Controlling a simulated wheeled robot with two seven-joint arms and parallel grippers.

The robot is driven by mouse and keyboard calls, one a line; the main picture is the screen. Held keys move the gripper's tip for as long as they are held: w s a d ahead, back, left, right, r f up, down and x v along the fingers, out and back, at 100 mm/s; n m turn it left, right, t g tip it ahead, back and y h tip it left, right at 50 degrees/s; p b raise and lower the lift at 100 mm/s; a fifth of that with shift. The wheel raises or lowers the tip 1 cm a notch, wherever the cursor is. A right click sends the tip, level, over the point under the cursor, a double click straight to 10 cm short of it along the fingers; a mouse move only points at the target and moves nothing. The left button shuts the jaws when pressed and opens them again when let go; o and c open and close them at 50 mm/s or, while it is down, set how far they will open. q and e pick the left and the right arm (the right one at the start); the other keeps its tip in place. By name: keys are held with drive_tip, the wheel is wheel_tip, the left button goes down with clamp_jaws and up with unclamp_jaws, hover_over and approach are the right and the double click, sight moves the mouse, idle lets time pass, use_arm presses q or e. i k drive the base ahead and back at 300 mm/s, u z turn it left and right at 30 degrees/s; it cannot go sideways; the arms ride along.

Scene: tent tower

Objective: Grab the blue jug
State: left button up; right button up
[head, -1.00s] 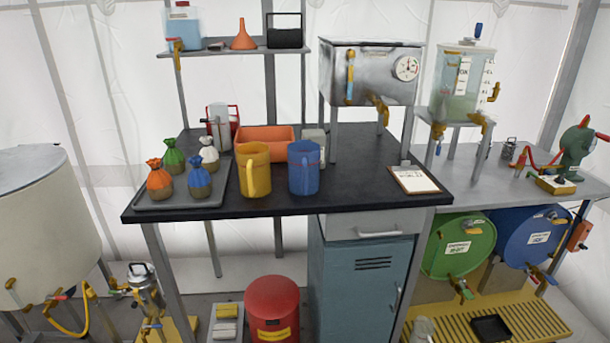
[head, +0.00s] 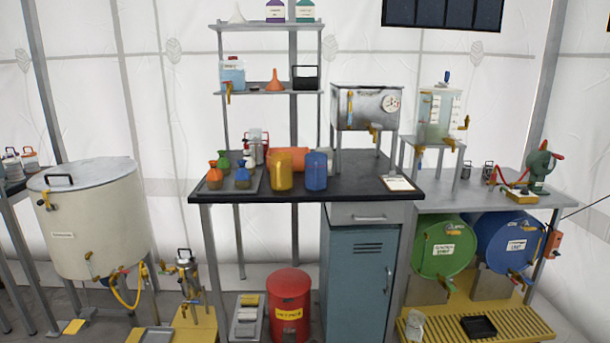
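The blue jug (head: 316,171) stands upright on the black tabletop (head: 350,188) in the middle of the head view. A yellow jug (head: 281,171) stands just to its left. An orange container (head: 299,156) is partly hidden behind the two jugs. Neither of my grippers shows in this view.
A tray with small tied bags (head: 216,176) is on the table's left, and a clipboard (head: 399,184) lies at its right front. A metal box with a gauge (head: 365,107) stands behind. A red bin (head: 288,307) and a blue cabinet (head: 361,283) are below.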

sight(315, 163)
drive_tip(key=u, duration=0.75)
drive_tip(key=i, duration=0.7)
drive_tip(key=u, duration=0.6)
drive_tip(key=i, duration=0.95)
drive_tip(key=z, duration=0.35)
